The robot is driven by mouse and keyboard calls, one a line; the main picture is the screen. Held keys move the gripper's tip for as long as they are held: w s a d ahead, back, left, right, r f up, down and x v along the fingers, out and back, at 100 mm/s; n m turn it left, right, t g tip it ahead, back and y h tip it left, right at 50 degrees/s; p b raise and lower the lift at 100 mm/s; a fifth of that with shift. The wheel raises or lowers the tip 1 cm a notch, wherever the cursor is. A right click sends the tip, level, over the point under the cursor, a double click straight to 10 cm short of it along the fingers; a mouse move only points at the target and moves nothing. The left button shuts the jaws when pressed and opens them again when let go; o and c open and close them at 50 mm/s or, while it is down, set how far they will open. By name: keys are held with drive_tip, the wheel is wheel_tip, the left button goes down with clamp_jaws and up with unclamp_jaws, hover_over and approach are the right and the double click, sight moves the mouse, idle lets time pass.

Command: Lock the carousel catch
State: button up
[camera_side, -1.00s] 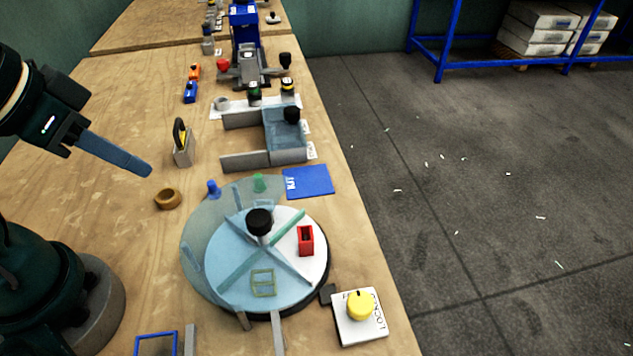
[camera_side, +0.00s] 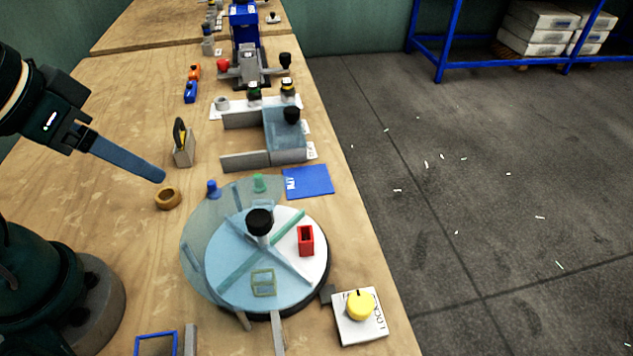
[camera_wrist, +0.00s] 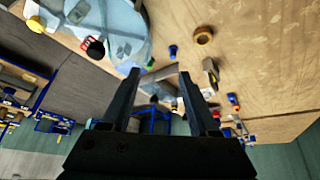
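The carousel (camera_side: 223,265) is a round disc under a clear bluish cover, with a black centre knob (camera_side: 259,222). It also shows at the upper left of the wrist view (camera_wrist: 130,28). A yellow knob (camera_side: 359,305) sits on a white plate (camera_side: 370,331) with partly readable lettering, at the carousel's front right. A small dark block (camera_side: 327,294) lies between the plate and the disc. My gripper (camera_side: 162,178) is in the air at the left, near a tan ring and apart from the carousel and knob. In the wrist view its fingers (camera_wrist: 161,75) are apart with nothing held between them.
A red block (camera_side: 305,240) stands on the disc. The tan ring (camera_side: 168,198), blue peg (camera_side: 213,189), green peg (camera_side: 259,183) and blue mat (camera_side: 308,181) are behind it. A grey holder (camera_side: 183,155) and a grey walled fixture (camera_side: 245,161) stand farther back. The table's edge runs close to the white plate.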

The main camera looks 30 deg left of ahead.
drive_tip(key=w+d+r+n+h, duration=0.2)
drive_tip(key=w+d+r+n, duration=0.25)
drive_tip(key=n, duration=0.35)
drive_tip(key=n+g+h, duration=0.3)
drive_tip(key=n+g, duration=0.3)
drive_tip(key=n, duration=0.3)
hover_over(361, 302)
drive_tip(key=a, duration=0.3)
drive_tip(key=f, duration=1.3)
drive_tip(key=shift+w+d, duration=0.1)
drive_tip(key=shift+d, duration=0.1)
drive_tip(key=shift+d+f+y, duration=0.15)
drive_tip(key=shift+f+y, duration=0.1)
drive_tip(key=shift+y, duration=0.05)
drive_tip(key=shift+x, duration=2.2)
clamp_jaws()
